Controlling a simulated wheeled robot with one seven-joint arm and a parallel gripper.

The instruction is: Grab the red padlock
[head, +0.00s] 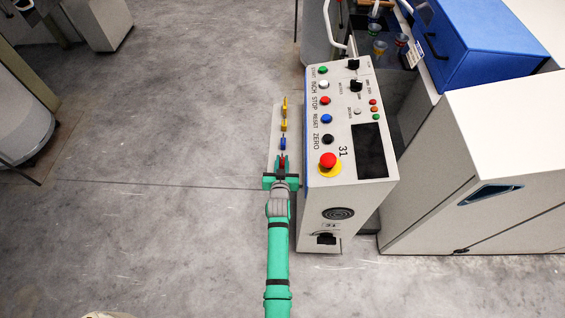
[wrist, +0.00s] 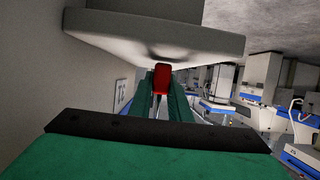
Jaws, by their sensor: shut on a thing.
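The red padlock (head: 282,162) is at the near end of a row of coloured pieces along a narrow pale strip on the left side of the grey control box. My gripper (head: 281,178) is shut on it. In the wrist view the red padlock (wrist: 161,78) shows between my two green fingers (wrist: 161,98), just below a pale overhanging surface. Its upper part is close to that surface; I cannot tell whether they touch.
A blue padlock (head: 283,144) and yellow ones (head: 284,112) are lined up beyond the red one. The control box (head: 322,215), with buttons and a red emergency stop (head: 327,160), stands close on the right. Open concrete floor (head: 150,150) lies to the left.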

